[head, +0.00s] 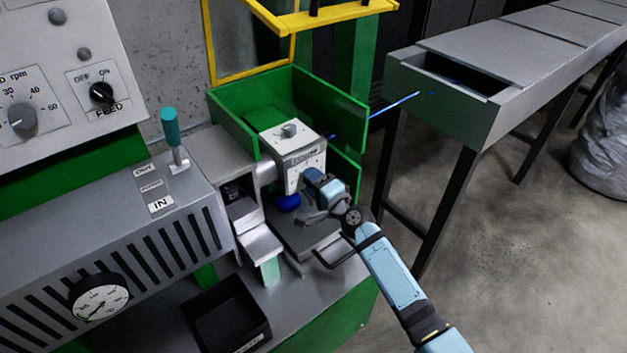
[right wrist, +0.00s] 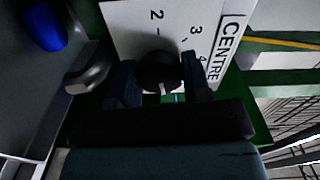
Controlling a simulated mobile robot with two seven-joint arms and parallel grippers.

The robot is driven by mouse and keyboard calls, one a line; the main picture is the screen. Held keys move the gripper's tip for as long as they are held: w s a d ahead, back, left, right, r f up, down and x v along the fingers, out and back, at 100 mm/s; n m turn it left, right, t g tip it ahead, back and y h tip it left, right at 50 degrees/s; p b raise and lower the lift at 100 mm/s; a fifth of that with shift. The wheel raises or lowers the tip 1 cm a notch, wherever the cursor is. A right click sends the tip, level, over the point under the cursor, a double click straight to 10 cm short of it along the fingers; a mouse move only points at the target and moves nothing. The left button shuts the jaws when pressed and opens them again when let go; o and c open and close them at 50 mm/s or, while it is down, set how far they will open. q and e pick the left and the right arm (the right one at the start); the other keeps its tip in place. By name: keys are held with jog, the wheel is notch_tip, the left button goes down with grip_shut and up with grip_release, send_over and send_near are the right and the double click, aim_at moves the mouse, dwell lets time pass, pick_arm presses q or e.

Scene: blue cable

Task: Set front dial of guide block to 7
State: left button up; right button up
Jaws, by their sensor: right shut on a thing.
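The guide block (head: 297,158) is a pale box inside the green enclosure, with a grey knob on top. Its front face carries the front dial, hidden behind my right gripper (head: 315,182) in the head view. The right wrist view shows the dial's black knob (right wrist: 160,70) on a white plate (right wrist: 135,22) marked CENTRE, with 2, 3 and 4 readable. My right gripper (right wrist: 160,84) is shut on this knob, one finger on each side. A white mark shows on the knob's lower edge; the number it points to is hidden. My left gripper is not in view.
A blue rounded part (head: 288,203) sits just below the block, left of my gripper. Green guard walls (head: 325,95) stand behind it. A blue cable (head: 395,103) runs right to a grey trough (head: 440,115). A black tray (head: 230,318) lies at the front.

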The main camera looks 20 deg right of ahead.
jog(key=shift+m, duration=0.6)
jog(key=o, duration=0.9)
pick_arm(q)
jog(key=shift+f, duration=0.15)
pick_arm(e)
jog(key=v, duration=1.4)
jog(key=shift+w, duration=0.1)
